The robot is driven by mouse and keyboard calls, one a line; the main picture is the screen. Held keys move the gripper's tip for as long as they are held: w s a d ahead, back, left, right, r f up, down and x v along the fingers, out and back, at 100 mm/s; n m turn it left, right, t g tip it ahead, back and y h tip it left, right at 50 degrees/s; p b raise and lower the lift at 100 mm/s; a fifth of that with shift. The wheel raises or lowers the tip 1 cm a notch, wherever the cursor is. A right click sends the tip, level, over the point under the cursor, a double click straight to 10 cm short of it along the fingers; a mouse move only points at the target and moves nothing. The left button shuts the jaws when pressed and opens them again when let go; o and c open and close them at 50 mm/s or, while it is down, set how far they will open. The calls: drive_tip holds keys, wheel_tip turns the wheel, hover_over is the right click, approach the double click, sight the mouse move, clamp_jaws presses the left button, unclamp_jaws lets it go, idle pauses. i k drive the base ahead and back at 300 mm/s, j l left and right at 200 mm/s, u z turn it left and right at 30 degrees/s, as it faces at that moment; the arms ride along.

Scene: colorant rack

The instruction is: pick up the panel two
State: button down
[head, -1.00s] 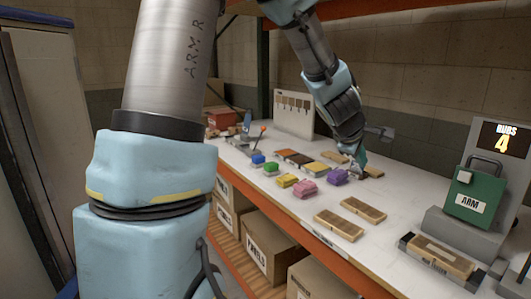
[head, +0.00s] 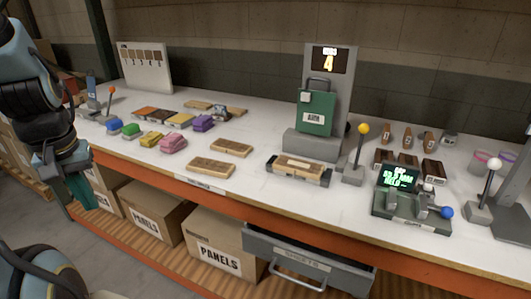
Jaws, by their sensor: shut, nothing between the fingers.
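Two plain light wooden panels lie flat on the white bench, a front panel (head: 211,168) and a panel behind it (head: 231,147). More panels lie farther back: a light one (head: 199,105), and a row of stained ones (head: 160,115) in orange, dark and yellowish tones. I cannot read any number that tells which is panel two. My gripper (head: 80,192) hangs at the far left, in front of the bench edge and away from the panels. It is shut and points down, with a dark teal part at its tip.
Coloured blocks or cloths (head: 173,143) sit left of the panels. A fixture (head: 323,175) holding a wooden piece, a green box (head: 314,112) and a yellow-knobbed lever (head: 360,150) stand to the right. A drawer (head: 310,262) juts out below. Boxes (head: 218,252) fill the lower shelf.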

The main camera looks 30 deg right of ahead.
sight(298, 166)
drive_tip(key=k+l+u, duration=0.45)
drive_tip(key=k+l, duration=0.35)
drive_tip(key=l, duration=0.2)
drive_tip(key=k+l+u, duration=0.5)
drive_tip(key=k+l, duration=0.2)
drive_tip(key=k, duration=0.3)
